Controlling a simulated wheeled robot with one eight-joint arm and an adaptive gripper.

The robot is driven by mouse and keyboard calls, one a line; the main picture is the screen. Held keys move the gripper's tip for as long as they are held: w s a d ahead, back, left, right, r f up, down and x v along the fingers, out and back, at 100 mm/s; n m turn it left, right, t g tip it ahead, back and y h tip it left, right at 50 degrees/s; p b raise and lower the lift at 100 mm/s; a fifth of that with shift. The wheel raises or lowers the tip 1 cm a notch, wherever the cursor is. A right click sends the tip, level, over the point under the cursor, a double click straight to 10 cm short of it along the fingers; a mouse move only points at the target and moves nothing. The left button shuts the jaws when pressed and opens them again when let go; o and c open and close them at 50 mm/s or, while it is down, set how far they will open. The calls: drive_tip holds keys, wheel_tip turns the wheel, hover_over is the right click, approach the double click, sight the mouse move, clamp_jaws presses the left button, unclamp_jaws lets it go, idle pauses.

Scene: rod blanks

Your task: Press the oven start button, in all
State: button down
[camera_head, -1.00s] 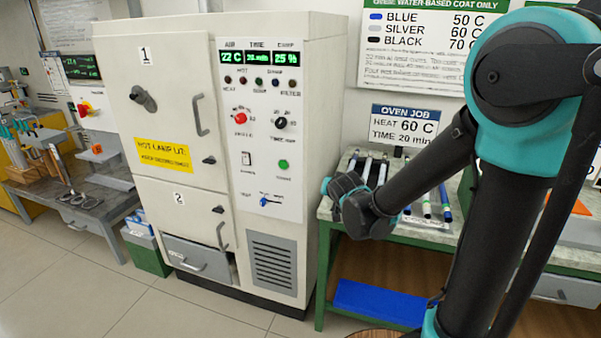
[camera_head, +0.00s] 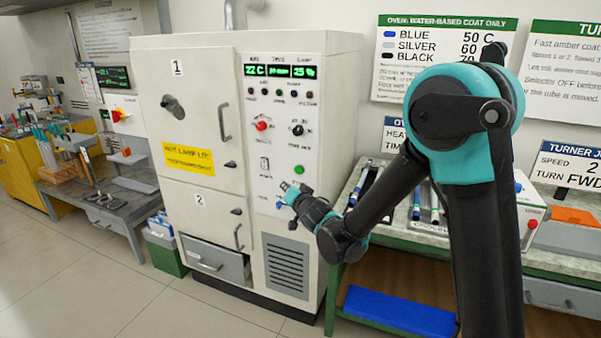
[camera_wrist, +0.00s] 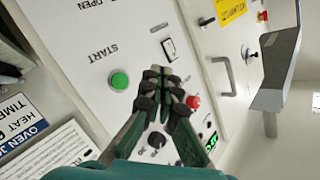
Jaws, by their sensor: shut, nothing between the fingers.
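The white oven (camera_head: 345,75) stands in the middle of the head view. Its green start button (camera_head: 299,170) is on the lower right of the control panel; the wrist view shows it as a round green button (camera_wrist: 119,80) beside the word START. My gripper (camera_head: 285,188) is in front of the panel, below and left of the button in the head view. In the wrist view, my gripper's shut fingertips (camera_wrist: 168,76) appear right of the button, between it and the red knob (camera_wrist: 193,102). The fingers are empty. I cannot tell whether they touch the panel.
A rocker switch (camera_wrist: 168,48), a black knob (camera_wrist: 157,140) and door handles (camera_wrist: 223,76) stick out around the fingers. The oven displays (camera_head: 290,71) are lit. A green-edged bench (camera_head: 500,250) with rods stands to the right. The floor (camera_head: 90,290) in front is clear.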

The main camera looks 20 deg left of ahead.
drive_tip(key=shift+w+d, duration=0.2)
drive_tip(key=shift+w, duration=2.05)
drive_tip(key=shift+w+d, duration=0.15)
drive_tip(key=shift+w, duration=2.05)
drive_tip(key=shift+w, duration=0.1)
drive_tip(key=shift+w, duration=0.3)
drive_tip(key=shift+w+d, duration=0.1)
drive_tip(key=shift+w, duration=0.3)
drive_tip(key=shift+s, duration=0.85)
drive_tip(key=shift+s+a, duration=0.15)
drive_tip(key=shift+s, duration=1.1)
drive_tip(key=shift+s+a, duration=0.1)
drive_tip(key=shift+s, duration=1.1)
